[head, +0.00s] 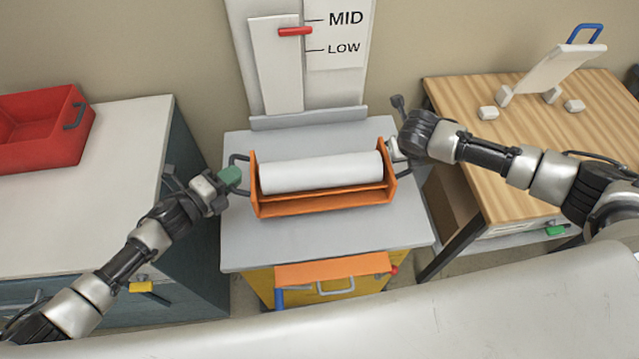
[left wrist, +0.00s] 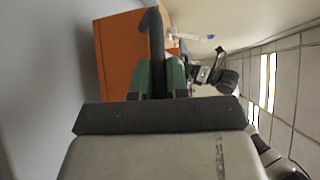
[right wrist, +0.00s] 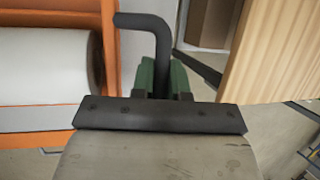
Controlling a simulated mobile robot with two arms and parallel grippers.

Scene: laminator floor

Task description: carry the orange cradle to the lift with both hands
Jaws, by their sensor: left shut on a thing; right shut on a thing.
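The orange cradle (head: 322,207) holds a white roll (head: 320,172) and appears over the grey top of the lift (head: 345,240) in the head view. I cannot tell whether it rests on the top or hangs just above it. My left gripper (head: 230,176) is shut on the dark handle at the cradle's left end; the left wrist view shows the handle (left wrist: 156,50) between green fingers. My right gripper (head: 398,148) is shut on the right handle; the right wrist view shows this handle (right wrist: 155,28) between the fingers. The cradle looks nearly level.
Behind the lift stands a panel with MID and LOW marks (head: 345,18) and a red pointer (head: 295,31). A white-topped cabinet (head: 110,150) with a red bin (head: 45,135) is left. A wooden table (head: 520,150) with a white stand (head: 550,72) is right.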

